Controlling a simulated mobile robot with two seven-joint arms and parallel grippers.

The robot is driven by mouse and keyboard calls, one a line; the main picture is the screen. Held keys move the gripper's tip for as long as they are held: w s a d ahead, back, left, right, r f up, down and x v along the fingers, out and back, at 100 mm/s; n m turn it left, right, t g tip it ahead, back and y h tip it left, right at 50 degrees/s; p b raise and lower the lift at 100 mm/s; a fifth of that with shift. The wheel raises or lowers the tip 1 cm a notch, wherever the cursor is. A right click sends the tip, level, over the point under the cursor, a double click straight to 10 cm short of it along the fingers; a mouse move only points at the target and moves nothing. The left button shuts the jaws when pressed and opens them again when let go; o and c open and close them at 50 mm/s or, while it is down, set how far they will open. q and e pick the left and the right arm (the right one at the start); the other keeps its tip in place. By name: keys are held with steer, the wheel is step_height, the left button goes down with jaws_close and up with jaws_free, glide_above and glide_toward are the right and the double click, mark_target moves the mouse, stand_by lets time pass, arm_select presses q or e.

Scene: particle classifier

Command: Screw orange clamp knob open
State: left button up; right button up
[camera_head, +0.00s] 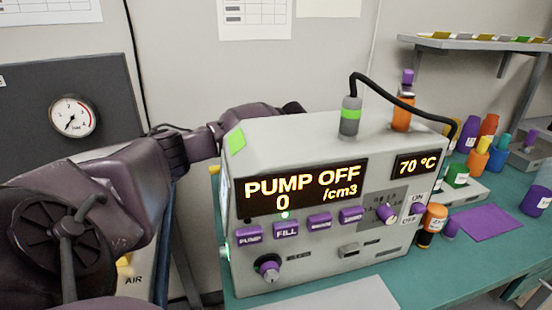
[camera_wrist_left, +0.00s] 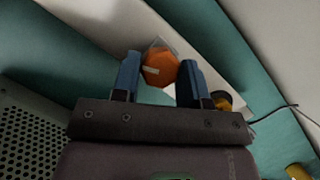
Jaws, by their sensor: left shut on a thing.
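The orange clamp knob (camera_wrist_left: 158,72) shows in the left wrist view as a rounded orange piece with a pale mark on its face. My left gripper (camera_wrist_left: 160,64) has its two blue-grey fingers on either side of it and is shut on it. In the head view my left arm comes in from the left and reaches behind the white particle classifier (camera_head: 330,150), which hides the gripper and the knob. My right gripper is in neither view.
The classifier stands on a teal bench (camera_head: 470,250) and its display reads PUMP OFF. A black cable (camera_head: 400,90) arches over its top. Several coloured bottles and a purple mat (camera_head: 486,222) are at right. A dark panel with a pressure gauge (camera_head: 75,115) is at left.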

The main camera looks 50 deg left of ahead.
arm_select(q)
steer(key=shift+n+g, duration=0.3)
steer(key=shift+n, duration=0.6)
steer(key=shift+w, duration=0.1)
steer(key=o, duration=0.9)
steer(key=shift+o, duration=0.2)
steer(key=p+v, duration=0.2)
steer(key=v, duration=0.8)
steer(key=shift+r, duration=0.4)
steer(key=shift+w, duration=0.1)
steer(key=shift+r, duration=0.1)
